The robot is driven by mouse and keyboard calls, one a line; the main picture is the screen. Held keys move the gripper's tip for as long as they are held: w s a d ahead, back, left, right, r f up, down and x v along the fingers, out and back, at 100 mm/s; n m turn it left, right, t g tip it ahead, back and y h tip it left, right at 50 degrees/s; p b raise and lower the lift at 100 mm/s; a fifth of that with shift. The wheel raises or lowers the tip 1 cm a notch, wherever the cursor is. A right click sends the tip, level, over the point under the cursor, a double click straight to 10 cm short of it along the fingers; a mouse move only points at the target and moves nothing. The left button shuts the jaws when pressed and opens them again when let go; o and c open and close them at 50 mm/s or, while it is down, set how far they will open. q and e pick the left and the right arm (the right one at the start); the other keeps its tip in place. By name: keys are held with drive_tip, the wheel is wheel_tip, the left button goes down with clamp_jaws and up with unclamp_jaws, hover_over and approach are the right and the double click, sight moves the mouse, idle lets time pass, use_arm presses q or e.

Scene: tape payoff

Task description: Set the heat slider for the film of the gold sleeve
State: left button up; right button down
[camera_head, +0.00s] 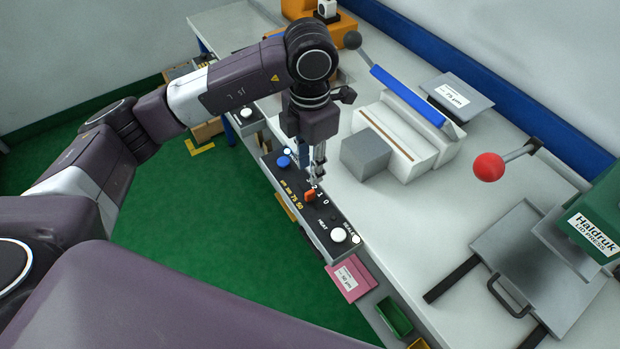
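The heat slider's orange knob (310,195) sits on the dark control strip (325,236) along the bench's front edge. White digits, with 2, 1 and 0 readable, run beside it, and yellow film numbers ending in 75 and 50 run on its other side. The knob is nearest the 1 and 2. My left gripper (317,179) points down with its fingertips just above and behind the knob; contact and finger gap are unclear. A gold piece (285,206), possibly the gold sleeve, shows partly below the strip; its label is hidden. My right gripper is out of view.
A pink sleeve (349,279) labelled 50 µm hangs at the front edge. A blue knob (283,162) and a white button (339,235) flank the slider. A grey block (365,154) and a blue-barred sealer (408,96) stand behind. A red-balled lever (488,167) rises at right.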

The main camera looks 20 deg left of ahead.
use_arm(q)
drive_tip(key=shift+r, duration=1.7)
